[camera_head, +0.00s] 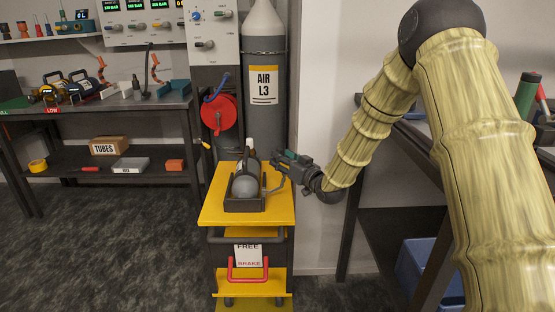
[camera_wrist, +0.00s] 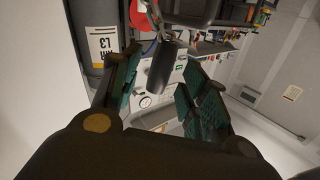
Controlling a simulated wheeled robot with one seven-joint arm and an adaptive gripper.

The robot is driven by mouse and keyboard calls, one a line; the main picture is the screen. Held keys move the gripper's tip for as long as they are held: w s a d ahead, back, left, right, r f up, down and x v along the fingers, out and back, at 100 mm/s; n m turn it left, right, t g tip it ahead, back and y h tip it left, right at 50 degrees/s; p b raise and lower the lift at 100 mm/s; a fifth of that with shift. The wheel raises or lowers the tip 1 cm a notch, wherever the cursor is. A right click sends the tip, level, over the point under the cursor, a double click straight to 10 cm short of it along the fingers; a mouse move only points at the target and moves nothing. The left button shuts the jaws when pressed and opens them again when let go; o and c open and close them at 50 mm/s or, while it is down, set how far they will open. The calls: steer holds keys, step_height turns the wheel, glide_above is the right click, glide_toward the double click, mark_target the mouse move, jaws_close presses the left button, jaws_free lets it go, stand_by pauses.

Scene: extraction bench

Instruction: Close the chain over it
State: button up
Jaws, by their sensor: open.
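A grey rounded cylinder (camera_head: 245,186) lies in a dark cradle (camera_head: 244,205) on the yellow cart, its round end towards me. A dark arched piece stands over it. My gripper (camera_head: 283,162) is open just right of the cradle, above the cart's right edge. In the wrist view, a chain (camera_wrist: 151,13) comes down from the top edge with a dark cylindrical end piece (camera_wrist: 167,66). This end piece shows between the open, teal-padded fingers (camera_wrist: 158,98); I cannot tell whether they touch it. The chain is too small to follow clearly in the head view.
The yellow cart (camera_head: 215,212) stands before a tall grey AIR L3 cylinder (camera_head: 265,115), which has its own chain across it. A red hose reel (camera_head: 218,114) hangs left of it. A workbench (camera_head: 90,108) stands left; a dark table is at right.

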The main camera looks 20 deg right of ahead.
steer(key=shift+x, duration=1.55)
jaws_close()
